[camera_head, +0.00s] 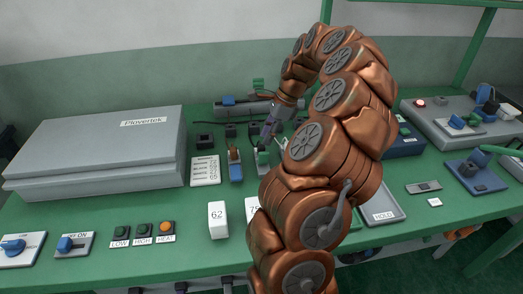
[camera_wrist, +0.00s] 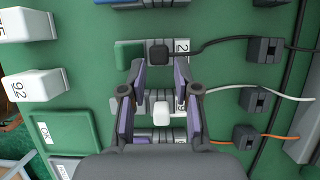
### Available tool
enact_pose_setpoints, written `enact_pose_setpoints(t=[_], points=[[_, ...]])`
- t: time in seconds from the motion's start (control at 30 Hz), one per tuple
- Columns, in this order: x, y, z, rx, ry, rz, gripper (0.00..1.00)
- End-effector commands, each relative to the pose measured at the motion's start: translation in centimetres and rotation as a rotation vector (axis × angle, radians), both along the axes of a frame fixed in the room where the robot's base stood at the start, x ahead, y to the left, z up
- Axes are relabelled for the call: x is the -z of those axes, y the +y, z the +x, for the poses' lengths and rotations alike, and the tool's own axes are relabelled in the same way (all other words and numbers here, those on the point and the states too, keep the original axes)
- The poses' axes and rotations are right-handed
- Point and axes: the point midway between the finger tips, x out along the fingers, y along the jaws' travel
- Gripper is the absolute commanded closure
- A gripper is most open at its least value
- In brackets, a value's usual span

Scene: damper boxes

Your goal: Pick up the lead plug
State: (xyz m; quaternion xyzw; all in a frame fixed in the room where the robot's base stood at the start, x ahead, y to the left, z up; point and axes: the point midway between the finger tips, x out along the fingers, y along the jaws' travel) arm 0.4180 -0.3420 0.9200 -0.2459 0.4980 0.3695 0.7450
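My gripper (camera_wrist: 160,78) is open, with its two fingers apart in the wrist view. A small white plug (camera_wrist: 161,113) shows between the fingers; I cannot tell whether they touch it. A black plug (camera_wrist: 158,53) with a black cable sits just beyond the fingertips, on a block marked "2". In the head view my gripper (camera_head: 269,131) is low over the middle of the bench, above small blue and green devices. The task does not say which plug is meant. Part of the row under my gripper is hidden.
Black cable blocks (camera_wrist: 258,99) stand to the right, with black, white and orange cables (camera_wrist: 280,136). White numbered blocks (camera_wrist: 40,86) and an OK tray (camera_wrist: 62,138) lie left. In the head view a large grey Plovertek box (camera_head: 95,150) fills the left of the green bench.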

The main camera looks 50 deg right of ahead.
Motion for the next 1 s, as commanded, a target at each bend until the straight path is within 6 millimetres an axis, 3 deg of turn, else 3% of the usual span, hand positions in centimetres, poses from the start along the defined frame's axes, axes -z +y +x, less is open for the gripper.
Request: enact_pose_setpoints(t=[0.4,0.67,0.93,1.0], points=[[4.0,1.6,1.0,-0.001,0.0,0.0,0.69],[4.5,1.6,1.1,0.0,-0.002,-0.001,0.69],[4.4,1.7,1.1,-0.001,-0.001,-0.001,0.96],[4.4,1.7,1.1,-0.001,-0.001,-0.001,0.97]])
